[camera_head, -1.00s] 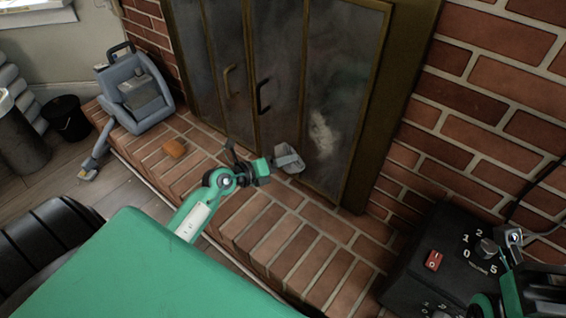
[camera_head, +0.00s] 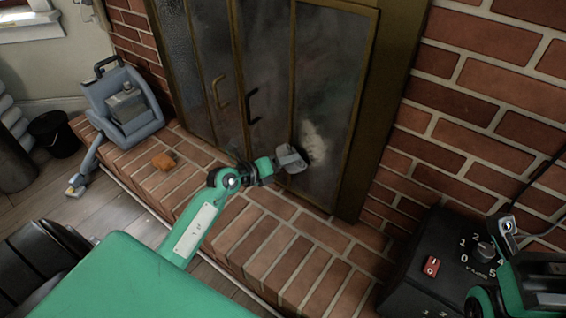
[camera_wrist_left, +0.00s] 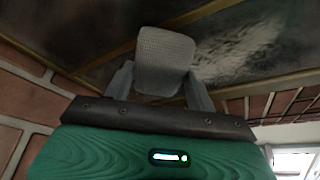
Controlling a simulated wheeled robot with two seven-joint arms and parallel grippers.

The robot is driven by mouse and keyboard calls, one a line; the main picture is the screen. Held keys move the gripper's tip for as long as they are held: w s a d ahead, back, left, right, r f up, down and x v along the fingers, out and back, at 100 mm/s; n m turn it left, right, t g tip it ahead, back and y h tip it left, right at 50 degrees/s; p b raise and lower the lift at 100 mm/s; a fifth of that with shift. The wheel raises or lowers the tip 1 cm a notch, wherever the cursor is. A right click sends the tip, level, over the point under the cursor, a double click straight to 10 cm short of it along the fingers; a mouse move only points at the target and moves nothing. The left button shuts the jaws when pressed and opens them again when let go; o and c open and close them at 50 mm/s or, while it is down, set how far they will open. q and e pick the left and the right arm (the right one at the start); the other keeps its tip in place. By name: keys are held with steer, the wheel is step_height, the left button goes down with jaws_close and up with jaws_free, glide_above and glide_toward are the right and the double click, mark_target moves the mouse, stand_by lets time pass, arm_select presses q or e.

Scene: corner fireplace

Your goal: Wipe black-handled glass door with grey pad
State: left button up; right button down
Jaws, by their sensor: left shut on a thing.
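The black-handled glass door (camera_head: 274,60) of the fireplace has a black handle (camera_head: 251,106). A whitish smudge (camera_head: 312,143) marks the lower part of its right-hand panel. My left gripper (camera_head: 276,165) is shut on the grey pad (camera_head: 291,158), just left of and below the smudge. In the left wrist view the pad (camera_wrist_left: 165,62) stands upright between the two fingers (camera_wrist_left: 160,88), with dark glass behind it. I cannot tell whether the pad touches the glass. My right gripper (camera_head: 508,232) is partly in view at the lower right; its jaw state is unclear.
The brick hearth (camera_head: 285,255) runs below the doors. A black box with a red switch (camera_head: 431,267) stands at the lower right. A black bucket (camera_head: 55,133) is far left.

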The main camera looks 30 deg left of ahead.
arm_select(q)
steer(key=shift+w+d+p, duration=0.1)
steer(key=shift+w+p, duration=0.2)
steer(key=shift+w, duration=0.6)
